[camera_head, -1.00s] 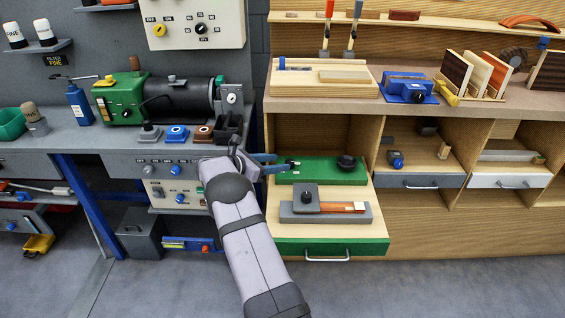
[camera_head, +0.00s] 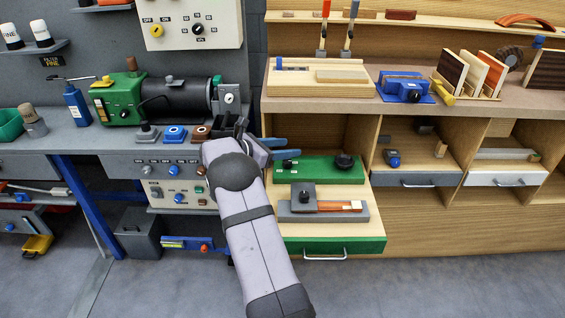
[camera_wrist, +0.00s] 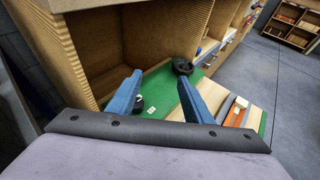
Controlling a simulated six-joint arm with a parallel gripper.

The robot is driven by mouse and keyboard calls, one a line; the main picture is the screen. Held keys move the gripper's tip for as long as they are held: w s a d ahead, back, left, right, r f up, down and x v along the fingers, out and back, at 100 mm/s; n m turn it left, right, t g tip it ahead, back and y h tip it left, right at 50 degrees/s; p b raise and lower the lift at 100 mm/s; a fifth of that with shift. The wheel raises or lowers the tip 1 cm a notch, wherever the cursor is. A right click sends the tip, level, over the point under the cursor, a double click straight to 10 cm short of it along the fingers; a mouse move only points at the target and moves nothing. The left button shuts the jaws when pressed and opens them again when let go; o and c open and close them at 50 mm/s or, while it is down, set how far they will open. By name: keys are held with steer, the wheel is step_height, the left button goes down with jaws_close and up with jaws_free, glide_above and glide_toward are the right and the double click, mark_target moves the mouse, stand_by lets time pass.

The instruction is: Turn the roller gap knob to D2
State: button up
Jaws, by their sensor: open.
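A green plate (camera_head: 318,176) lies at the back of the pulled-out drawer. A large round black knob (camera_head: 344,161) stands on its right part, and a small dark piece (camera_head: 291,162) with a white label sits on its left part. I cannot read which one is the roller gap knob. In the wrist view, the black knob (camera_wrist: 182,66) is beyond the fingertips. A dark round part (camera_wrist: 138,104) with a white label (camera_wrist: 153,108) is partly hidden by the left finger. My gripper (camera_head: 293,148) is open and empty, its blue fingers above the plate's left rear; it also shows in the wrist view (camera_wrist: 159,80).
A grey block with a dark knob (camera_head: 304,195) and an orange strip lies in front of the plate. The wooden cubby wall (camera_head: 375,145) rises right of the drawer. The grey bench with its control panel (camera_head: 175,195) is on the left.

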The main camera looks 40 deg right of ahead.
steer(key=s+n, duration=0.1)
steer(key=s, duration=0.1)
steer(key=n+t, duration=0.5)
glide_toward(286, 163)
steer(key=d, duration=0.1)
steer(key=s+d, duration=0.1)
steer(key=d+r, duration=0.1)
steer(key=shift+s, duration=0.4)
steer(key=shift+w+a+f+t+y, duration=0.1)
steer(key=shift+w+f+t+y, duration=0.1)
steer(key=shift+w, duration=0.15)
steer(key=shift+w+a+f+t+y, duration=0.1)
steer(key=shift+w+a+f+t, duration=0.1)
steer(key=shift+w, duration=0.15)
steer(key=shift+w+a+f+m, duration=0.15)
steer(key=shift+w+f+m, duration=0.05)
steer(key=shift+m, duration=0.1)
steer(key=shift+x, duration=3.75)
steer(key=shift+c, duration=0.3)
steer(key=shift+w+a, duration=0.1)
steer(key=c, duration=1)
